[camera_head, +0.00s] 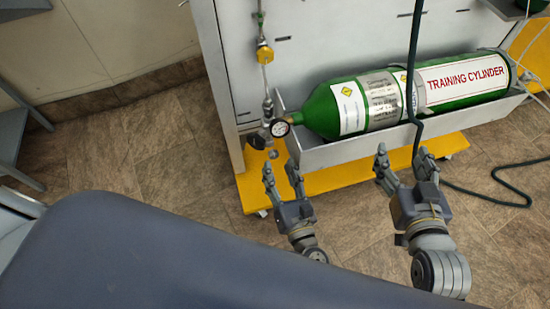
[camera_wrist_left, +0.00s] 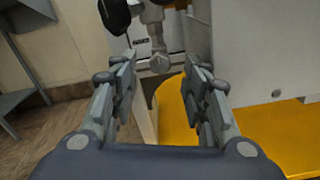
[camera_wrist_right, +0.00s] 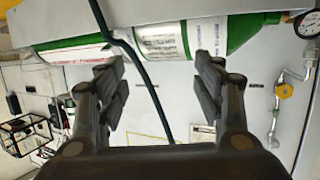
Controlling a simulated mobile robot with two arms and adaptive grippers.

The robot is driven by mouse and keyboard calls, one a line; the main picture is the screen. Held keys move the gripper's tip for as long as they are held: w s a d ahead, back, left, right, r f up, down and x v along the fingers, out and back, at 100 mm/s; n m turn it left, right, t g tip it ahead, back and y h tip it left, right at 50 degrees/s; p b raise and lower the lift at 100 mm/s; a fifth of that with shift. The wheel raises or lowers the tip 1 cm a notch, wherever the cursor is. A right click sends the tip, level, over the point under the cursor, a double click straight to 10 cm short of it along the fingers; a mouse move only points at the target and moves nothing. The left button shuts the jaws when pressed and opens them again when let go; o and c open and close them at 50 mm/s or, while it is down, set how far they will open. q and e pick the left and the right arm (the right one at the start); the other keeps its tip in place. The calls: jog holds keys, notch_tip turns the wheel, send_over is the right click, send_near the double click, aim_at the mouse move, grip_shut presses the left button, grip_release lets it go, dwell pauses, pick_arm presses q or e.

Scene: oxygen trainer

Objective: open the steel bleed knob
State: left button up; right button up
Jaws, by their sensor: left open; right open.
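My right gripper (camera_head: 403,158) is open and empty in front of the cylinder tray. In the right wrist view its fingers frame the dark hose and panel.
A green training cylinder (camera_head: 330,108) lies in a grey tray (camera_head: 345,151) on a stand with a yellow base (camera_head: 330,188). A dark green hose (camera_head: 414,75) hangs across the cylinder near my right gripper and trails over the floor. A yellow valve (camera_head: 264,54) sits higher on the pipe.

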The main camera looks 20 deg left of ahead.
aim_at(274, 157)
pick_arm(q)
jog(key=shift+b+x, duration=0.35)
jog(key=shift+x, duration=2)
grip_shut()
pick_arm(e)
jog(key=r+t, duration=0.2)
jog(key=r, duration=0.1)
jog(key=w+a+r+y, duration=0.1)
jog(key=shift+w+r+t, duration=0.1)
jog(key=shift+r+t, duration=0.3)
